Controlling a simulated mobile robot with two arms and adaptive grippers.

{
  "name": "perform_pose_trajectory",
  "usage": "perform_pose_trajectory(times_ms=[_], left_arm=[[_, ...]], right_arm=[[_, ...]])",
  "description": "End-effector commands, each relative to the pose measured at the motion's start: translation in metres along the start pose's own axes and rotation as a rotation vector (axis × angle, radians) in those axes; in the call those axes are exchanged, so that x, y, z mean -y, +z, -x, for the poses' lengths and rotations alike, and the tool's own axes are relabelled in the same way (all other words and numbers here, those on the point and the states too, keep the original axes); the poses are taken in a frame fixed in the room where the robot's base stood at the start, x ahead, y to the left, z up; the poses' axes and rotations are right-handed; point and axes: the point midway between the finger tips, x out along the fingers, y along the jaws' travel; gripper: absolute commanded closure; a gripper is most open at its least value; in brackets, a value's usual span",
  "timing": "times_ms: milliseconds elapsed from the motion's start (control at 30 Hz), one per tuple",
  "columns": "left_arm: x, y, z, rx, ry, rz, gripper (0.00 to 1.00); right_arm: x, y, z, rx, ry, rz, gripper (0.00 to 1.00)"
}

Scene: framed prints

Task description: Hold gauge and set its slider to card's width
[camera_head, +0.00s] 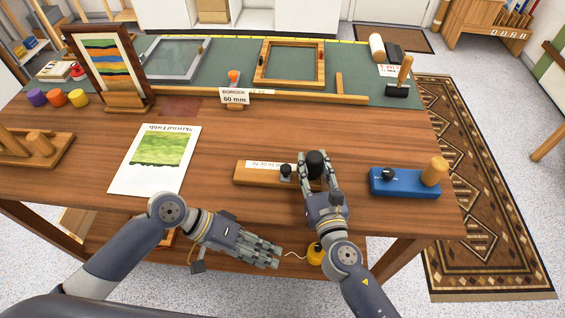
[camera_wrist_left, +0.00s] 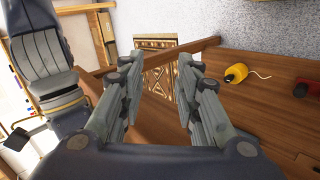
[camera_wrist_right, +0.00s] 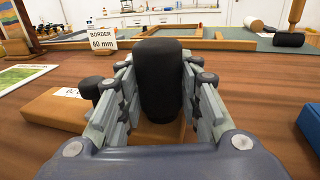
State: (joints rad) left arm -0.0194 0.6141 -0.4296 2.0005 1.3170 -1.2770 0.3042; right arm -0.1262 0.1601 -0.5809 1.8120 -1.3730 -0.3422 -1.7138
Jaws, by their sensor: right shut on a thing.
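The gauge (camera_head: 250,174) is a wooden bar with a white scale strip, lying on the table near its front edge. Its small black slider knob (camera_head: 286,172) stands left of a larger black grip (camera_head: 316,162). My right gripper (camera_head: 318,178) is shut around that grip, which stands upright between the fingers in the right wrist view (camera_wrist_right: 160,85). The scale figures are too small to read. The card (camera_head: 234,96) reads "BORDER 60 mm" and stands at the back of the bare wood. My left gripper (camera_head: 270,258) is open and empty, in front of the table edge.
A blue block (camera_head: 400,183) with a wooden post lies right of the gauge. A printed sheet (camera_head: 155,160) lies to the left. A yellow object with a cord (camera_head: 316,253) is below the tabletop. Frames (camera_head: 290,62) lie on the green mat behind. Bare wood separates card and gauge.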

Motion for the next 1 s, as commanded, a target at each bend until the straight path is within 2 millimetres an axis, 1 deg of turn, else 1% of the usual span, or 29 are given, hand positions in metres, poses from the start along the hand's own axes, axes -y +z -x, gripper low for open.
perform_pose_trajectory(times_ms=[33,100,167,267,467,700,800,900,1000], left_arm=[[-0.025,-0.005,0.002,0.041,0.022,-0.094,0.69],[-0.045,-0.009,0.006,0.090,0.026,-0.205,0.69],[-0.055,-0.017,0.012,0.114,0.010,-0.289,0.69],[-0.062,-0.037,0.026,0.129,-0.042,-0.410,0.69],[-0.076,-0.083,0.059,0.137,-0.174,-0.630,0.69],[-0.098,-0.133,0.107,0.151,-0.353,-0.861,0.69],[-0.107,-0.150,0.126,0.153,-0.423,-0.931,0.69],[-0.115,-0.162,0.141,0.157,-0.477,-0.979,0.69],[-0.120,-0.170,0.152,0.158,-0.516,-1.009,0.69]], right_arm=[[0.000,0.002,0.000,0.003,0.000,-0.001,1.00],[0.000,0.002,0.000,0.003,0.000,-0.001,1.00],[0.000,0.002,0.000,0.003,0.000,-0.001,1.00],[0.000,0.002,0.000,0.003,0.000,-0.002,1.00],[0.000,0.002,0.000,0.003,0.001,-0.002,1.00],[0.000,0.002,0.000,0.003,0.001,-0.001,1.00],[0.000,0.002,0.000,0.003,0.001,-0.001,1.00],[0.000,0.002,0.000,0.003,0.000,-0.001,1.00],[0.000,0.002,0.000,0.003,0.000,-0.001,1.00]])
